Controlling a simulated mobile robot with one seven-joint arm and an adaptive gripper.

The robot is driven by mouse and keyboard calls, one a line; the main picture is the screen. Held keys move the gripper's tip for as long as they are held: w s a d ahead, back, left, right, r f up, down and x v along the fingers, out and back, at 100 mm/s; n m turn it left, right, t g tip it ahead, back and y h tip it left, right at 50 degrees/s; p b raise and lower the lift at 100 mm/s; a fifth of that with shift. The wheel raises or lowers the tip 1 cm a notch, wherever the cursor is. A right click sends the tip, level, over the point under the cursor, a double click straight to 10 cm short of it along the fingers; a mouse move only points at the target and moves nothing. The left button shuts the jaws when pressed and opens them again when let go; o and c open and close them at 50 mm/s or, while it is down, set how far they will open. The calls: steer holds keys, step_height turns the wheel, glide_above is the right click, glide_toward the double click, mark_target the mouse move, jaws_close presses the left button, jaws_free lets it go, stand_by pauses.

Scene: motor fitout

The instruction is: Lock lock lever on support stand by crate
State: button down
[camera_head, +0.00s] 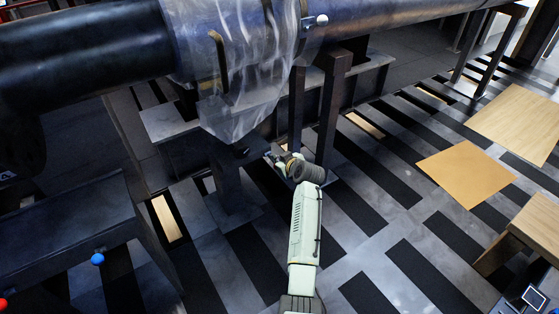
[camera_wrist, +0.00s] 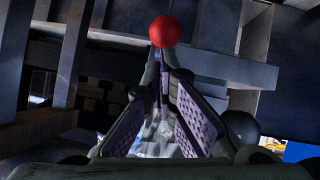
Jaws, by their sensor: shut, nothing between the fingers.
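My gripper (camera_head: 272,155) is beside a dark support stand post (camera_head: 226,172) under the large pipe in the head view. In the wrist view my gripper (camera_wrist: 163,70) has its fingers drawn together at the tips, with nothing held between them. A red ball knob (camera_wrist: 165,31) shows just beyond the fingertips; I cannot tell whether they touch it. Its lever is hidden behind the fingers, so its position is unclear. In the head view I cannot make out this red knob near my gripper.
A large dark pipe (camera_head: 88,45) with clear plastic wrap (camera_head: 235,85) hangs above my gripper. A dark bench (camera_head: 62,215) has a blue knob (camera_head: 97,259). A wooden box (camera_head: 537,225) stands at the right. Striped floor (camera_head: 375,240) is open right of my arm.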

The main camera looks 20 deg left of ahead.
steer(key=shift+f+b, duration=0.15)
steer(key=shift+b, duration=0.15)
steer(key=shift+d+f+b, duration=0.1)
steer(key=shift+f+b, duration=0.15)
steer(key=shift+b, duration=0.55)
steer(key=shift+s+d+f+t+y+b, duration=0.15)
steer(key=shift+f+t+y+b, duration=0.3)
steer(key=shift+b, duration=0.9)
step_height(320, 180, down, 4)
steer(key=t+y+b, duration=0.1)
steer(key=b, duration=0.6)
steer(key=t+y+b, duration=0.1)
steer(key=b, duration=0.5)
steer(key=shift+s+d+f+b, duration=0.1)
steer(key=shift+s+d+b, duration=0.05)
steer(key=shift+b, duration=0.25)
